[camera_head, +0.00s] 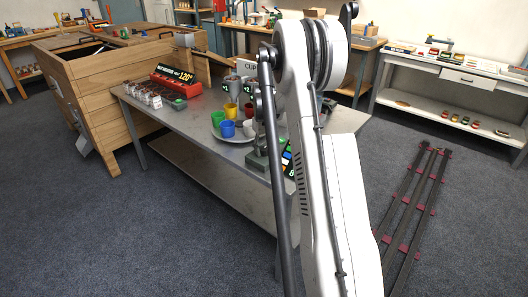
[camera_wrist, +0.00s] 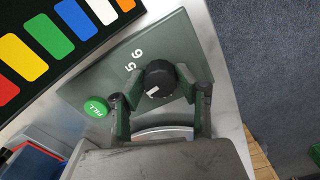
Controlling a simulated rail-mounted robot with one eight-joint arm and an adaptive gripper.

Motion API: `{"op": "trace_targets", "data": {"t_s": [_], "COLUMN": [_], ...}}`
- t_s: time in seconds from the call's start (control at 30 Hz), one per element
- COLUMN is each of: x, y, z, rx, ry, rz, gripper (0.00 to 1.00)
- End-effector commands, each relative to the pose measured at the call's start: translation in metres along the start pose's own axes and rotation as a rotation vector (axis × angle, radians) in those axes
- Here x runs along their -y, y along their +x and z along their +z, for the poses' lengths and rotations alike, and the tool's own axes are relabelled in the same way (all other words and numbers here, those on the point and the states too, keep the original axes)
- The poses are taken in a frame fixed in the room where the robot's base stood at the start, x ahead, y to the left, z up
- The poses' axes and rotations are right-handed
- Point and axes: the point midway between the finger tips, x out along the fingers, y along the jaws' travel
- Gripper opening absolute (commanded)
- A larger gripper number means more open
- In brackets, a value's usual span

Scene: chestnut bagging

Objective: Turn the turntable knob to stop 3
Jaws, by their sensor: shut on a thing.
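The black round knob (camera_wrist: 160,82) sits on a dark green panel (camera_wrist: 185,45) in the wrist view. Its white mark lies on the knob's lower-left part. The printed numbers 5 and 6 show to the upper left of the knob; no 3 is visible. My gripper (camera_wrist: 160,94) has a finger on either side of the knob and is shut on it. In the head view the round grey turntable (camera_head: 222,133) carries red, green, blue and yellow cups. The knob is hidden there behind my arm.
A green FILL button (camera_wrist: 96,105) is left of my gripper, close to the left finger. A black board with coloured tiles (camera_wrist: 45,35) lies beyond it. On the table (camera_head: 190,118) stand a lit red display (camera_head: 175,77) and several filled jars (camera_head: 145,95).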

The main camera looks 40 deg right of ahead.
Motion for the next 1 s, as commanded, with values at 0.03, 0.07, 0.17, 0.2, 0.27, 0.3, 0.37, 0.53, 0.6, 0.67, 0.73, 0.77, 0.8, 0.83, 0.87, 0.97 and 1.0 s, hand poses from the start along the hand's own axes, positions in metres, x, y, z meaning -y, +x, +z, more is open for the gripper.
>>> {"op": "trace_targets", "data": {"t_s": [0.03, 0.07, 0.17, 0.2, 0.27, 0.3, 0.37, 0.53, 0.6, 0.67, 0.73, 0.77, 0.8, 0.83, 0.87, 0.97, 1.0], "x": [0.0000, 0.0000, 0.0000, 0.0000, 0.0000, 0.0000, 0.0000, 0.0000, 0.0000, 0.0000, 0.0000, 0.0000, 0.0000, 0.0000, 0.0000, 0.0000, 0.0000], "y": [0.0010, 0.0009, 0.0005, 0.0004, 0.0003, 0.0002, 0.0001, -0.0001, -0.0001, -0.0001, -0.0001, -0.0001, -0.0001, -0.0001, 0.0000, 0.0000, 0.0000], "z": [0.0000, 0.0000, 0.0000, 0.0000, 0.0000, 0.0000, 0.0000, 0.0000, -0.0001, -0.0001, -0.0001, -0.0001, -0.0001, -0.0001, -0.0001, -0.0001, 0.0000], "rx": [0.000, 0.000, 0.000, 0.000, 0.000, 0.000, 0.000, 0.000, 0.000, 0.000, 0.000, 0.000, 0.000, 0.000, 0.000, 0.000, 0.000], "ry": [-0.020, -0.033, -0.066, -0.076, -0.087, -0.093, -0.099, -0.103, -0.102, -0.102, -0.102, -0.102, -0.102, -0.102, -0.102, -0.101, -0.101], "rz": [0.000, 0.000, 0.000, 0.000, 0.000, 0.000, 0.000, 0.000, 0.000, 0.000, 0.000, 0.000, 0.000, 0.000, 0.000, 0.000, 0.000], "gripper": [0.05, 0.05, 0.05, 0.05, 0.05, 0.05, 0.05, 0.05, 0.05, 0.05, 0.33, 0.37, 0.42, 0.46, 0.50, 0.50, 0.50]}}
